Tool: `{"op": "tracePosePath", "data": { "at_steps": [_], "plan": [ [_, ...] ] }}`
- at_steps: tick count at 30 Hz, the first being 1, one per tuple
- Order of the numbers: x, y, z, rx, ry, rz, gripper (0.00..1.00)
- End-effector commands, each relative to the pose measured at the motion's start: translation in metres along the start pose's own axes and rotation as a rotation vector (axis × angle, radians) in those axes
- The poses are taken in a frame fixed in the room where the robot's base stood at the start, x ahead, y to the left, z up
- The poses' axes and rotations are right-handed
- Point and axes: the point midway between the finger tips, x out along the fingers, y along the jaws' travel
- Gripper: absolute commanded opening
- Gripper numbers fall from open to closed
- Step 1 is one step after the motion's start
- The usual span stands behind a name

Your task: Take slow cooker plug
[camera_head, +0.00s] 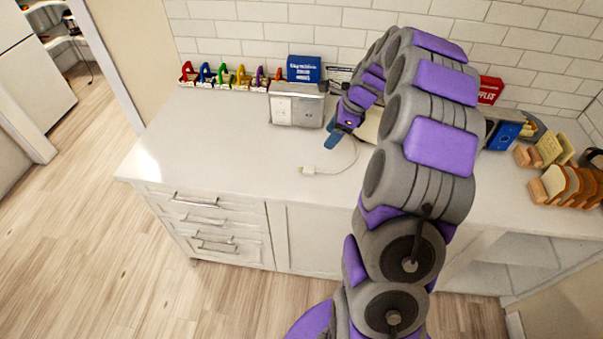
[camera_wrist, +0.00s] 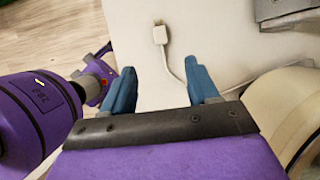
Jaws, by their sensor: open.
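The white slow cooker plug (camera_head: 308,170) lies on the white countertop, its cord curving back to the right behind my arm. In the wrist view the plug (camera_wrist: 160,34) lies beyond the fingertips, roughly between them in the picture, with its cord running down beside the right finger. My gripper (camera_head: 332,138) is over the counter, behind and right of the plug; its blue fingers (camera_wrist: 160,80) are apart with nothing between them. A cream rounded body (camera_head: 368,125), perhaps the slow cooker, is mostly hidden behind my arm.
A metal box with outlets (camera_head: 296,106) stands left of my gripper. Colourful letter-like items (camera_head: 230,76) and a blue box (camera_head: 304,69) stand along the wall. Bread slices in a rack (camera_head: 570,186) are at the right. The counter's left front (camera_head: 215,150) is clear.

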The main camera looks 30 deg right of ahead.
Motion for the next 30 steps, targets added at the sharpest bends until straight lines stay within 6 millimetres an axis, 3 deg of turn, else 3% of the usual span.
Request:
{"op": "tracePosePath", "data": {
  "at_steps": [15, 23, 30],
  "plan": [
    [0.101, 0.010, 0.010, -0.006, 0.011, -0.001, 0.60],
    [0.117, 0.003, 0.002, -0.004, 0.002, -0.001, 0.60],
    [0.151, 0.006, 0.001, -0.005, 0.006, 0.000, 0.60]
  ]
}}
